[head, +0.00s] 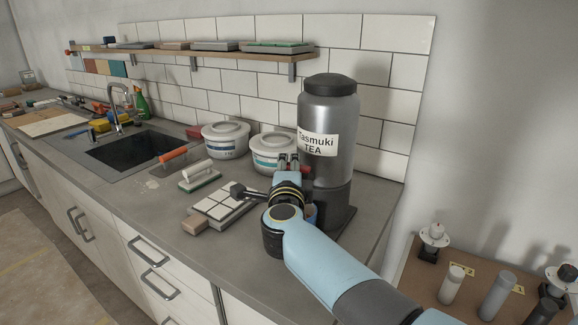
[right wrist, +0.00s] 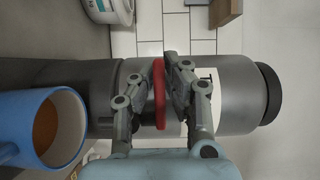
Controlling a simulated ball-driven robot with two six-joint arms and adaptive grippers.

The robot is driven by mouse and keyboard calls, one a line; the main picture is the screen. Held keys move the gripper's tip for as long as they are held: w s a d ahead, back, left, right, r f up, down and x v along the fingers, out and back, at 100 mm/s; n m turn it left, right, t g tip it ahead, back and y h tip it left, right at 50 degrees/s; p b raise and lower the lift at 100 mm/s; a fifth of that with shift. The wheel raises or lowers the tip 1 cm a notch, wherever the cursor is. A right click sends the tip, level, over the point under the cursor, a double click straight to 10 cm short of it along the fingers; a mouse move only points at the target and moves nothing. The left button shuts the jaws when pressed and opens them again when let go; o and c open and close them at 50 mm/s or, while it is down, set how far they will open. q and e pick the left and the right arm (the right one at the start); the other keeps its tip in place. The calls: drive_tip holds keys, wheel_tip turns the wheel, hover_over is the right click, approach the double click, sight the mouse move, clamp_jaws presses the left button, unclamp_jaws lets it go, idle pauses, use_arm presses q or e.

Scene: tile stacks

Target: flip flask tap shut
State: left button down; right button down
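The grey steel flask (head: 327,110) labelled "Tasmuki TEA" stands upright at the counter's right end; its body also shows in the right wrist view (right wrist: 225,95). A blue mug (right wrist: 12,125) with brown liquid is beside the flask's lower part. My left gripper is not in view.
Two white lidded tubs (head: 225,139) stand left of the flask. A shelf (head: 180,50) is on the wall above. A lower board with several bottles is at the right.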

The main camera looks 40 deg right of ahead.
drive_tip(key=shift+w+d+f+m+g+h, duration=0.1)
drive_tip(key=shift+d+m+g+h, duration=0.15)
drive_tip(key=shift+m+g+h, duration=0.75)
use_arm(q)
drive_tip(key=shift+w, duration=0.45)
